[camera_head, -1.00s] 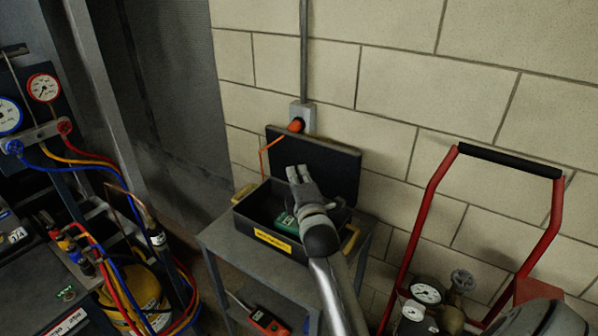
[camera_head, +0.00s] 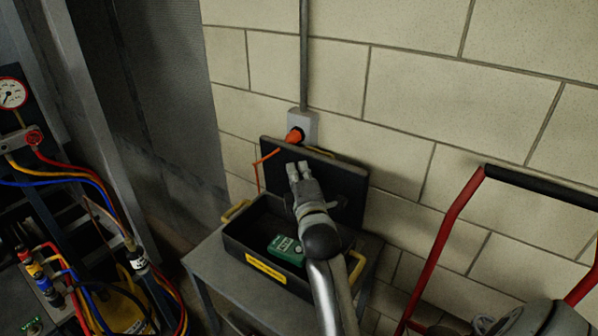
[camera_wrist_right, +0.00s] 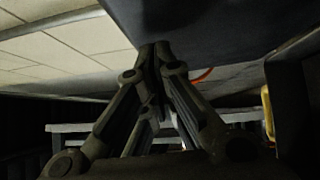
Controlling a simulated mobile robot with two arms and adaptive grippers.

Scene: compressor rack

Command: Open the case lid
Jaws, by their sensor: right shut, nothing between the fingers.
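The case (camera_head: 238,248) is a dark box with a yellow label on its front, standing on a small grey cart against the wall. Its lid (camera_head: 345,185) stands up at the back, near the wall. A green device (camera_head: 285,246) lies inside the case. My right gripper (camera_head: 297,168) is shut and empty, in front of the raised lid; whether it touches the lid cannot be told. In the right wrist view the shut fingers (camera_wrist_right: 154,50) are close to a dark panel, which seems to be the lid. My left gripper is not in view.
An orange plug (camera_head: 294,136) sits in a wall outlet just behind the lid, with an orange cord. A red hand truck (camera_head: 449,235) stands to the right. Hoses and a gauge (camera_head: 12,93) are at the left. The grey cart top (camera_head: 208,262) is narrow around the case.

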